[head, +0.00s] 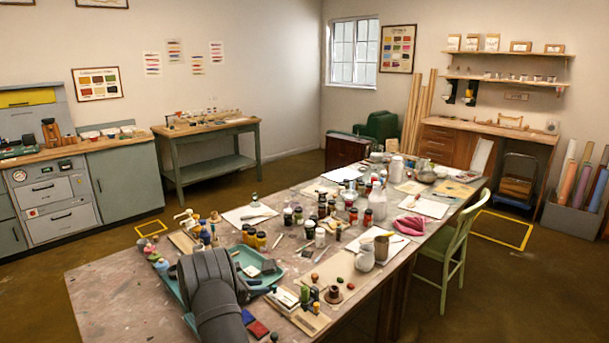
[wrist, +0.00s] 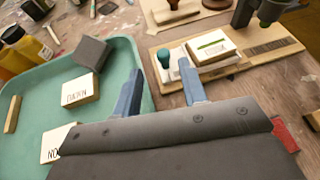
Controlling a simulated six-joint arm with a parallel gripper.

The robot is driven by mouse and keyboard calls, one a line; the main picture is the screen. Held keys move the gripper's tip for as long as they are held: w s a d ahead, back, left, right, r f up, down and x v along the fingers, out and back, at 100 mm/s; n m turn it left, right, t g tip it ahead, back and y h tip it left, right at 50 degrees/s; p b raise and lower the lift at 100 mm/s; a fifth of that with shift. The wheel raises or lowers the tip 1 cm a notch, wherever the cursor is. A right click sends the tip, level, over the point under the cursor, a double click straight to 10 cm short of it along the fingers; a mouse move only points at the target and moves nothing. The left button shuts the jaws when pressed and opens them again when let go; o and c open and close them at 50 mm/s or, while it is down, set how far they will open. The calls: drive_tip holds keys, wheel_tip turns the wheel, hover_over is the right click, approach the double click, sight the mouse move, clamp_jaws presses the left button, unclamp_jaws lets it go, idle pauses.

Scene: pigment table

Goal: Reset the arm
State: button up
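My gripper (wrist: 160,67) shows in the wrist view with its two blue fingers apart and nothing between them. It is above the right edge of the teal tray (wrist: 40,108). In the tray are a block marked "DAWN" (wrist: 80,91), a grey block (wrist: 91,53) and a block whose lettering, starting "NO", is partly hidden by my gripper (wrist: 57,143). In the head view my dark grey arm reaches over the near end of the table (head: 105,290) and covers part of the tray (head: 250,253); the fingers are hard to make out there.
A wooden board (wrist: 262,50) with a labelled block (wrist: 208,47) and a teal-knobbed stamp (wrist: 164,60) lies just beyond the fingers. A red block (wrist: 285,135) lies at right. Bottles and jars crowd the table's middle. A green chair (head: 447,246) stands at its right side.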

sight(274, 287)
drive_tip(key=shift+x, duration=1.85)
drive_tip(key=v, duration=1.7)
drive_tip(key=shift+a, duration=0.2)
drive_tip(key=shift+s+r, duration=0.1)
drive_tip(key=shift+x, duration=8.45)
drive_tip(key=shift+d, duration=0.35)
drive_tip(key=shift+s+d, duration=0.25)
drive_tip(key=shift+s, duration=0.05)
